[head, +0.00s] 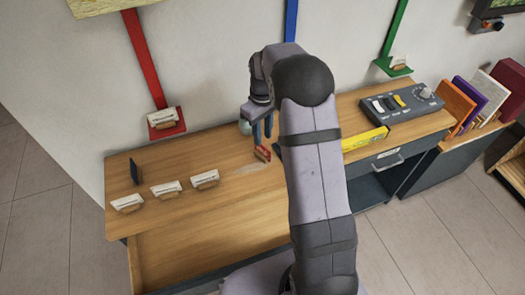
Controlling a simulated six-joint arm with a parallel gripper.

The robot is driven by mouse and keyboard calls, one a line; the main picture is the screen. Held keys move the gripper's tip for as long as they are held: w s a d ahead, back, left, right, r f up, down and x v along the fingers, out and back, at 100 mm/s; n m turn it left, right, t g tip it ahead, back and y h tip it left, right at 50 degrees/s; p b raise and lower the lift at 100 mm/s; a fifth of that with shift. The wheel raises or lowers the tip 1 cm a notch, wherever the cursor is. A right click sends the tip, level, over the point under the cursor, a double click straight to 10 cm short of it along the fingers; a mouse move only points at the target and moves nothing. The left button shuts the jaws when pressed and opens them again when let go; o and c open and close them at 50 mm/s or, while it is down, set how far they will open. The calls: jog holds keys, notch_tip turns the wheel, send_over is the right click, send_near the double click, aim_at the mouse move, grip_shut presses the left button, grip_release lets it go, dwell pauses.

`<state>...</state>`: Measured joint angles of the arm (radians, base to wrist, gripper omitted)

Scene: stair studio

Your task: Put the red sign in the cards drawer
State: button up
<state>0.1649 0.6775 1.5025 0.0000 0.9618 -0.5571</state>
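A small red sign (262,154) stands on the wooden desk top (232,168), right of its middle. My gripper (262,139) points down just above the red sign. Its two dark fingers are apart with nothing visible between them. The fingertips are at or just over the sign's top; I cannot tell whether they touch it. An open, shallow wooden drawer or tray (205,245) appears at the desk's front left. A drawer with a handle (388,161) is at the right front. No readable label shows which is the cards drawer.
Three white cards in wooden holders (166,188) and a dark upright plate (135,172) stand on the left. A yellow box (364,138) and a control panel (402,101) are on the right.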

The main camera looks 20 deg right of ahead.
aim_at(262, 146)
jog(key=shift+w+f+p, duration=0.2)
jog(key=shift+f+p, duration=1.4)
jog(key=shift+f, duration=2.05)
grip_shut()
